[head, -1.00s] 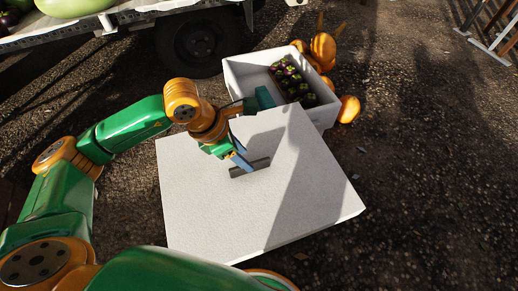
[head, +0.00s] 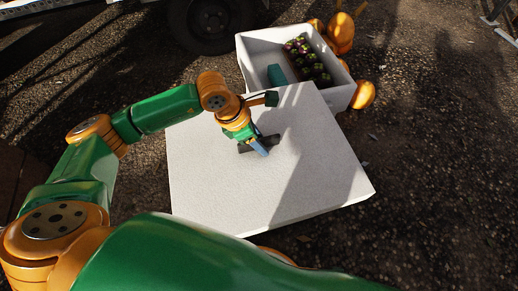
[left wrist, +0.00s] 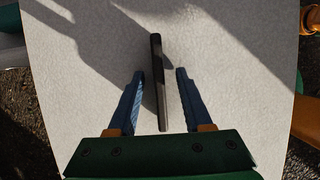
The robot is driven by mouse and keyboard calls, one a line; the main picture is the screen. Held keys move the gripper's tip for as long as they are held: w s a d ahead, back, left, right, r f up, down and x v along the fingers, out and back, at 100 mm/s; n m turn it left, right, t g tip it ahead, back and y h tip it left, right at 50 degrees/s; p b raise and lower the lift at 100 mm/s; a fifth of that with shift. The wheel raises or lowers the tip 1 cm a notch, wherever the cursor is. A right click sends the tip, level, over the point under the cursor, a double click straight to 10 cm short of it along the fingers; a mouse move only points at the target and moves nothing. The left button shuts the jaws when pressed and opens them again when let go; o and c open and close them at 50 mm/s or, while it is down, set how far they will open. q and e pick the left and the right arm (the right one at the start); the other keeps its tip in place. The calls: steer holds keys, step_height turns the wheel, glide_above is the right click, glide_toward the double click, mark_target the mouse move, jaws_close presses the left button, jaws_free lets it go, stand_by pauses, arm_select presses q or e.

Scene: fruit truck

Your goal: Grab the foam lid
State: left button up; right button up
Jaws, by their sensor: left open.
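The foam lid (head: 220,190) is a large white, nearly square slab in the middle of the head view. In the left wrist view the handle (left wrist: 158,85) shows as a narrow dark strip. My left gripper (head: 260,146) is at the handle. In the left wrist view its blue fingers (left wrist: 160,75) are apart, one on each side of the handle, with gaps on both sides. The lid fills most of that view (left wrist: 235,100). My right gripper does not show.
Orange pumpkins (head: 341,30) lie beside the box. A truck wheel (head: 213,20) is at the back. Gravel ground at the right is mostly clear.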

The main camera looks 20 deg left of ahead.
arm_select(q)
steer(key=shift+f, duration=0.1)
steer(key=shift+c, duration=0.2)
jaws_close()
stand_by(1.1)
